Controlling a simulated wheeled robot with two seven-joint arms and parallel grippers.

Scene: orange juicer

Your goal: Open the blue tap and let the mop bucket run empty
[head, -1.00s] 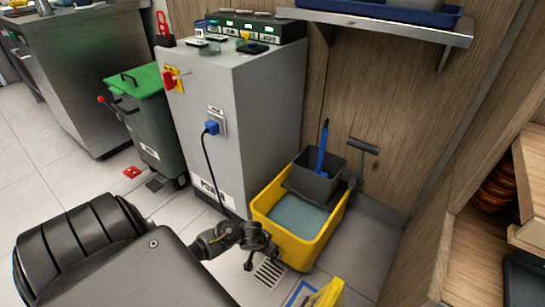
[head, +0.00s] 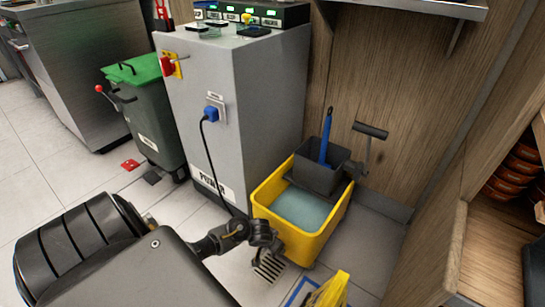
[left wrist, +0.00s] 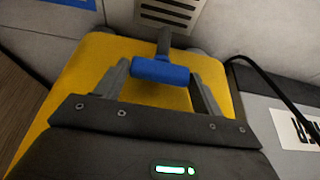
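The yellow mop bucket (head: 318,238) stands on the floor with grey-blue water (head: 298,208) in it. In the left wrist view its yellow side (left wrist: 75,75) fills the middle. The blue tap (left wrist: 160,71) sticks out there as a short blue crossbar on a grey stem. My left gripper (left wrist: 158,72) is open, with one finger at each end of the blue bar; I cannot tell whether they touch it. In the head view my left gripper (head: 264,246) is at the bucket's near left side and hides the tap. My right gripper is not in view.
A floor drain grate (head: 268,268) lies beside the bucket, also in the left wrist view (left wrist: 170,12). A grey wringer (head: 318,174) with a blue stick sits on the bucket. A grey cabinet (head: 265,110) with a black cable stands left. A yellow sign (head: 328,290) stands in front.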

